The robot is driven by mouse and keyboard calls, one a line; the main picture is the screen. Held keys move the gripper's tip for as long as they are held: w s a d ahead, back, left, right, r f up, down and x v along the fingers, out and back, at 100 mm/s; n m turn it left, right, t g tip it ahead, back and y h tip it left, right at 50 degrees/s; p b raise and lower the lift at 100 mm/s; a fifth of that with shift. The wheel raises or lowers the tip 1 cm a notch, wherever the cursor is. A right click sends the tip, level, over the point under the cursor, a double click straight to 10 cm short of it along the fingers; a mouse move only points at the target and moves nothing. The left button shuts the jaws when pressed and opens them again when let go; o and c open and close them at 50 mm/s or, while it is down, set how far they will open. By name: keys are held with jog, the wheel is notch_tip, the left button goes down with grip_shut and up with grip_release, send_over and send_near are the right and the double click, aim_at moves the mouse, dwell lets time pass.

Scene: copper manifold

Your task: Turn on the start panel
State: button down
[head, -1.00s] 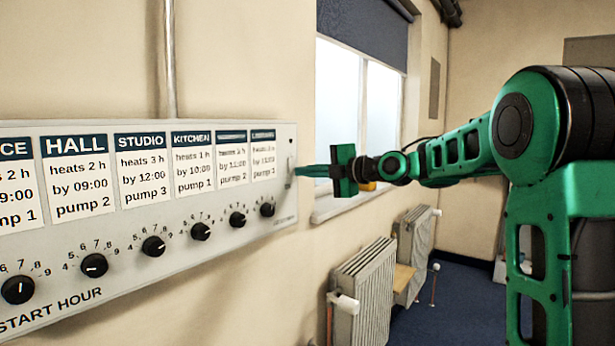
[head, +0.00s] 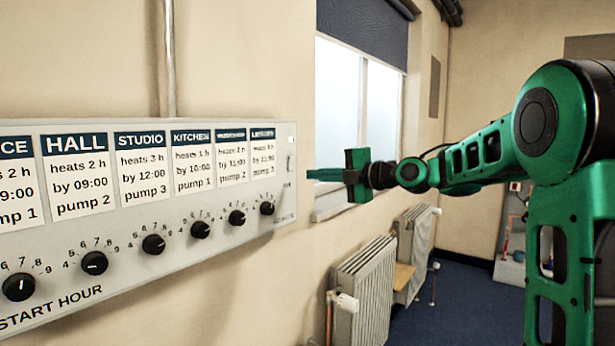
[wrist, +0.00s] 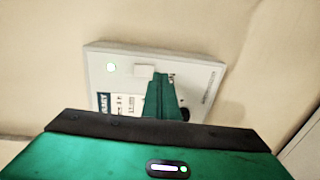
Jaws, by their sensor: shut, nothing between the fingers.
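The start panel (head: 140,275) is a long pale box on the left wall, with room cards above a row of black START HOUR knobs. At its right end is a small white rocker switch (head: 291,163), which also shows in the wrist view (wrist: 144,71). In the wrist view the fingers (wrist: 161,97) cover part of the panel face.
A window (head: 345,110) with a dark blind is behind my gripper. Two radiators (head: 364,290) stand low along the wall beneath it. A grey conduit (head: 170,60) runs up from the panel.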

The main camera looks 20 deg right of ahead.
jog(key=f+v, duration=0.2)
jog(key=v, duration=0.7)
jog(key=shift+d, duration=0.25)
jog(key=shift+s+f, duration=0.1)
jog(key=shift+s, duration=0.05)
jog(key=s+d+f+m+g+h, duration=0.35)
jog(key=s+f+m, duration=0.3)
jog(key=f, duration=0.25)
jog(key=s+d+f+m+g+h, duration=0.2)
jog(key=s+d+f+m+h, duration=0.15)
jog(key=s+f+m, duration=0.4)
jog(key=s+d+f+m+g+h, duration=0.1)
jog(key=s+f+m+g, duration=0.1)
jog(key=s+f+m, duration=0.2)
jog(key=s+d+f+m+g+h, duration=0.1)
jog(key=s+f+m+g, duration=0.2)
jog(key=s+m, duration=0.5)
jog(key=s+d+f+m+g+h, duration=0.1)
jog(key=s+f+m, duration=0.4)
jog(key=s, duration=0.9)
jog(key=shift+d+f+m+g, duration=0.25)
jog(key=shift+d+m+g, duration=0.2)
jog(key=shift+g, duration=0.4)
jog(key=shift+s, duration=0.1)
